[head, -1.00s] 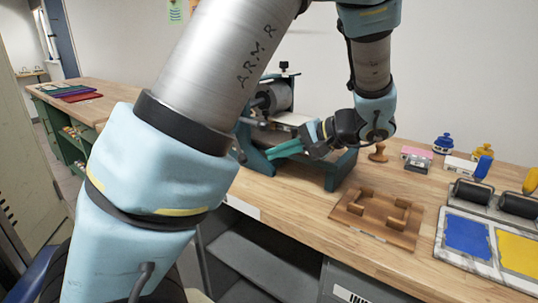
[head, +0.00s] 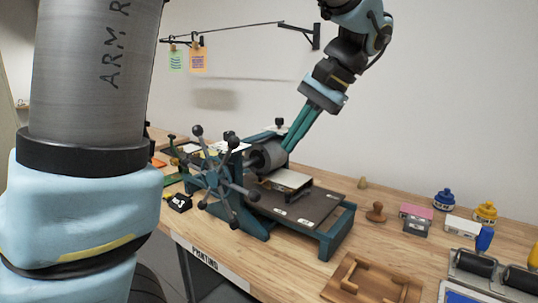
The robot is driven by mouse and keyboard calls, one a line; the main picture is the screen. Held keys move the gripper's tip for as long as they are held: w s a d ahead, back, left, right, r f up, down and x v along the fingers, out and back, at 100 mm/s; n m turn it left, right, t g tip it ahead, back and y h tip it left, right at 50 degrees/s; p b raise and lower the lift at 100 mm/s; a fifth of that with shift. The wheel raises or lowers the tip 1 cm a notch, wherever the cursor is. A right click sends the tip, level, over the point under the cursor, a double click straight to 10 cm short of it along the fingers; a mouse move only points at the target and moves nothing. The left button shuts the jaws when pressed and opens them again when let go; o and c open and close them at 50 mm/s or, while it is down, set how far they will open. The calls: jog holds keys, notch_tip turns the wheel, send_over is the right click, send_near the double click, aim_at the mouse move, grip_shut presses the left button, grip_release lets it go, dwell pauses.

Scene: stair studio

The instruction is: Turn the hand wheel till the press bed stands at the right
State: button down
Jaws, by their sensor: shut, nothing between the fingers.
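The etching press has a teal frame, a grey roller (head: 268,155) and a dark spoked hand wheel (head: 213,180) with round knobs on its left side. The press bed (head: 308,207) is a dark flat plate that reaches out to the right of the roller. A pale block (head: 286,180) lies on the bed close to the roller. My gripper (head: 289,149) points down beside the roller's right end, with its teal fingers shut and empty. It is away from the hand wheel; whether it touches the press I cannot tell. My arm covers the left of the view.
A wooden frame (head: 350,287), a wooden-handled stamp (head: 376,212), ink jars (head: 443,199) and black rollers (head: 475,263) stand on the bench to the right. A small black item (head: 179,202) lies left of the wheel. A line with two hanging cards (head: 198,58) crosses the wall.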

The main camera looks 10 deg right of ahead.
aim_at(257, 191)
jog(key=shift+g+h, duration=0.3)
jog(key=shift+h, duration=0.3)
jog(key=p+x, duration=0.1)
jog(key=x, duration=0.6)
jog(key=a+p+x, duration=0.1)
jog(key=x, duration=0.3)
jog(key=shift+w+a+r+p, duration=0.15)
jog(key=shift+w+r+p, duration=0.1)
jog(key=shift+w+p, duration=0.1)
jog(key=shift+s, duration=0.1)
